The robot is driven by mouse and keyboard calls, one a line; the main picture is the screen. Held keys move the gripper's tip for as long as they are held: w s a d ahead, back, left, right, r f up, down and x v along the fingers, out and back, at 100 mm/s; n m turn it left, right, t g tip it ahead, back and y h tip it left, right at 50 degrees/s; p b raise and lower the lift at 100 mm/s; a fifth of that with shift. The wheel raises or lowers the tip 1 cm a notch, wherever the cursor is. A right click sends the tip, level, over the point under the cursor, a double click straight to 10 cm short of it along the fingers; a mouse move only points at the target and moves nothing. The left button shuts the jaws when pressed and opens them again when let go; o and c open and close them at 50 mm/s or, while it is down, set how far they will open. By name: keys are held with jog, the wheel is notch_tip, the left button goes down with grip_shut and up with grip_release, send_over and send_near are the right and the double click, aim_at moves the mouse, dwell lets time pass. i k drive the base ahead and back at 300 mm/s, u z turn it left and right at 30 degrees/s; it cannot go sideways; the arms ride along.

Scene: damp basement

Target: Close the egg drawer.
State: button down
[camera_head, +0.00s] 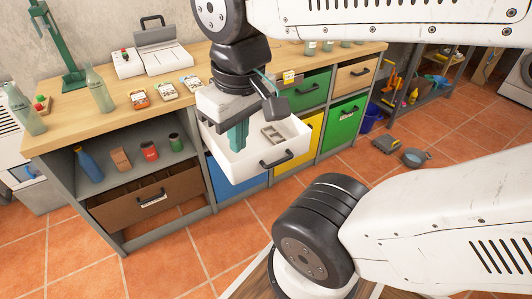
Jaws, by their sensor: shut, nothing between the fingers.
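The open white drawer (243,165) sticks out from the workbench, with a black handle (277,158) on its front. A small grey compartmented piece (272,134) lies inside it. I cannot read a label that marks it as the egg drawer. My gripper (237,143) points down with its green fingers shut and empty. It overlaps the left part of the drawer in the picture, left of the handle. I cannot tell whether the fingers touch the drawer. The gripper hides part of the drawer's inside and back.
A wooden-topped workbench (85,112) carries bottles, small boxes and a green stand. Below are a blue drawer (235,188), a yellow drawer (309,134), green drawers (345,121) and a brown drawer (150,201).

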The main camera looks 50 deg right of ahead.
aim_at(269, 145)
jog(key=u, duration=0.4)
jog(key=i, duration=0.85)
jog(key=z, duration=1.15)
